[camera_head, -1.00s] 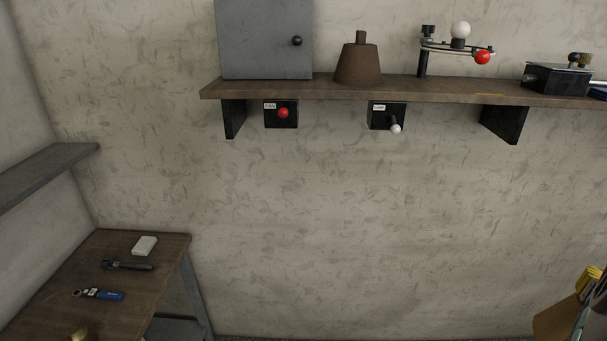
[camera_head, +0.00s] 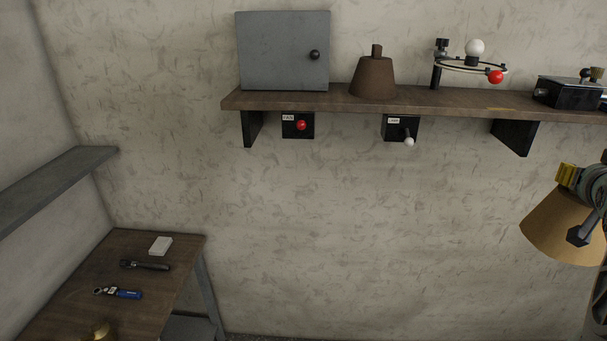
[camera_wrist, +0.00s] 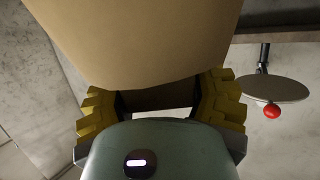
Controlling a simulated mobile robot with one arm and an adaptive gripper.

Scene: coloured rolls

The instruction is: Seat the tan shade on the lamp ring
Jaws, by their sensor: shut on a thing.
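The tan shade (camera_head: 552,222) is a wide cone at the right edge of the head view, lower than the wall shelf. My gripper (camera_head: 576,205) is shut on it and partly hides it. In the wrist view the shade (camera_wrist: 145,40) fills the top middle, between the yellow fingers of my gripper (camera_wrist: 160,105). The lamp ring (camera_head: 455,66) is a thin ring on a dark post on the shelf, with a white bulb (camera_head: 474,47) and a red ball (camera_head: 495,76). The shade is apart from the ring. The lamp shows from below in the wrist view (camera_wrist: 272,88).
The wall shelf (camera_head: 430,102) also holds a grey cabinet (camera_head: 280,50), a dark brown cone (camera_head: 373,78) and a black box (camera_head: 566,93). Two switch boxes hang below. A wooden table (camera_head: 150,300) with tools stands lower left.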

